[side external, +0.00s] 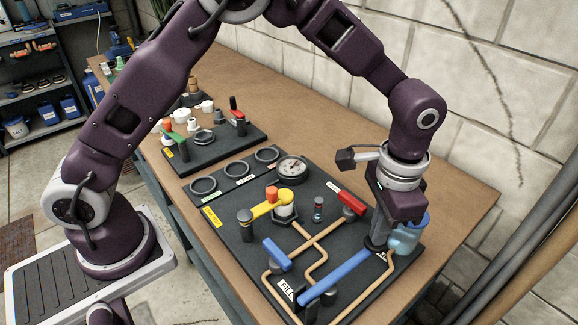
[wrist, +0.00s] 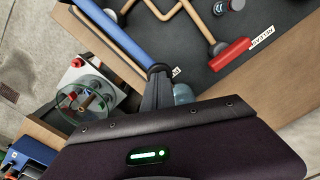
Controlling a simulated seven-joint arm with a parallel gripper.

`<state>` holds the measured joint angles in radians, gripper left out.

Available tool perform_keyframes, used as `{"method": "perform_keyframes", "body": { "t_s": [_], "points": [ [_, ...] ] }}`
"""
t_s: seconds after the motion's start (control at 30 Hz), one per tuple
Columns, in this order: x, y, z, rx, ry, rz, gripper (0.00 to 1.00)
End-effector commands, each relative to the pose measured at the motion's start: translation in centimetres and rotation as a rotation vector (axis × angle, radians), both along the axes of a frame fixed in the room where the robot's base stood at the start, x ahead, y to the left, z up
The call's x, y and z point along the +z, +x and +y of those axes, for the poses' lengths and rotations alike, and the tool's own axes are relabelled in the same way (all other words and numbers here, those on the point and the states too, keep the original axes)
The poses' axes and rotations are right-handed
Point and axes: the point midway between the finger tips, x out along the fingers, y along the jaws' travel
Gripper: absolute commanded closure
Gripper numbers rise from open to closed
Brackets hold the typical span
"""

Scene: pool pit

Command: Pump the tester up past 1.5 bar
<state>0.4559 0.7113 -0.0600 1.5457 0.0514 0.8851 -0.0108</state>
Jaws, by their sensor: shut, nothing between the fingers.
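The tester is a dark panel (side external: 232,232) with copper pipes on the bench. Its round gauge (side external: 292,169) is at the back; the needle is too small to read. A long blue lever (side external: 335,277) runs along the near right side and also shows in the wrist view (wrist: 110,35). My gripper (side external: 376,246) is shut and empty, pointing down at the lever's far end; I cannot tell whether it touches. The fingertips show in the wrist view (wrist: 159,72). A red lever (side external: 349,202) is behind, left of my gripper. A short blue lever (side external: 277,254) is near the FILL label.
A light blue vessel (side external: 408,236) stands close behind my gripper. A second dark board (side external: 215,150) with fittings lies further left. The bench (side external: 455,195) is clear at the right, by the block wall (side external: 470,80).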

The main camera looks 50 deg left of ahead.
Motion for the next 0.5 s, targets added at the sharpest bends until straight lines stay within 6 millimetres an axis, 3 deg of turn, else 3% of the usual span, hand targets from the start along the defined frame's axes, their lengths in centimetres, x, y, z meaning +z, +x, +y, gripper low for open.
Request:
{"method": "perform_keyframes", "body": {
  "t_s": [0.5],
  "points": [
    [-1.4,-0.1,0.0,-0.001,0.001,0.003,1.0]
  ]
}}
